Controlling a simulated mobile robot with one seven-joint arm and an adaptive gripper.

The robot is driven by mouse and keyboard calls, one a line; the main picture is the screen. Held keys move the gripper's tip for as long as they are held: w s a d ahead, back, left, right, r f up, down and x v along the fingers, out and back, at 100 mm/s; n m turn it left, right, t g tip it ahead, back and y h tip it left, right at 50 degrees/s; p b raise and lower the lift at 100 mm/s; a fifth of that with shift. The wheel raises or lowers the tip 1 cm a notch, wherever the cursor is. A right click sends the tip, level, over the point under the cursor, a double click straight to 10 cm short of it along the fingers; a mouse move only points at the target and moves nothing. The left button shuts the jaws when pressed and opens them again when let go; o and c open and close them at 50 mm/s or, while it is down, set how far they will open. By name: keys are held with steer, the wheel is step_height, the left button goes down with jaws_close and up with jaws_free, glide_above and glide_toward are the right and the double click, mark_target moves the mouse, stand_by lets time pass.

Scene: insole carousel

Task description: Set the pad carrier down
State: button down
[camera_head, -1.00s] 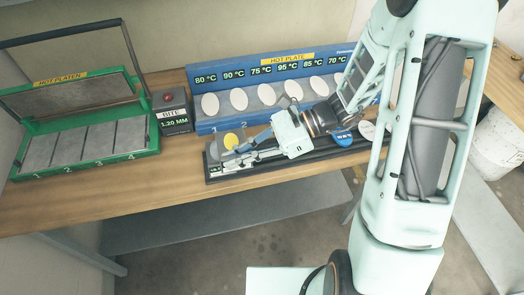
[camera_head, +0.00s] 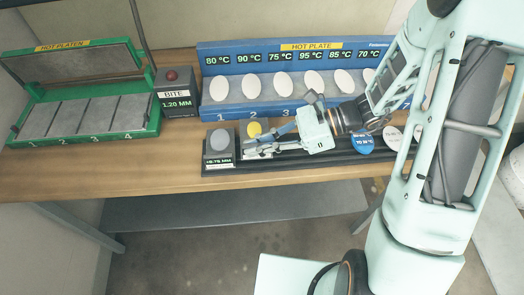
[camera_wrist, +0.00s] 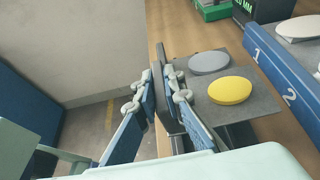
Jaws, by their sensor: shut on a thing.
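My gripper (camera_head: 248,151) points left, low over the front of the black rack. In the wrist view its fingers (camera_wrist: 165,95) close on a thin dark upright piece, which I take to be part of the pad carrier. Beside them, a flat grey plate (camera_wrist: 262,103) shows under a yellow oval pad (camera_wrist: 230,90) and a grey oval pad (camera_wrist: 208,62). In the head view the yellow pad (camera_head: 254,129) is just behind the fingertips, and the grey pad (camera_head: 219,140) is on a block reading +0.75 MM. The fingers hide the carrier's underside; I cannot tell whether it touches the rack.
The black rack (camera_head: 345,161) runs along the wooden table (camera_head: 110,182). Behind it stands the blue hot plate (camera_head: 207,112) with several white ovals. A green hot platen (camera_head: 85,137) and a BITE box (camera_head: 178,92) stand left. Bare table lies along the front left.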

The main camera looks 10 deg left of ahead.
steer(key=shift+w+d+f+b, duration=0.1)
steer(key=shift+w+f+b, duration=0.05)
steer(key=shift+f+b, duration=0.65)
steer(key=shift+w+f+b, duration=0.1)
steer(key=shift+f+b, duration=0.4)
steer(key=shift+f, duration=0.55)
steer(key=shift+f, duration=0.1)
steer(key=c, duration=2)
jaws_free()
steer(key=shift+c, duration=0.2)
steer(key=shift+d+r, duration=0.1)
steer(key=shift+r, duration=0.15)
steer(key=v, duration=1.2)
steer(key=shift+f, duration=0.15)
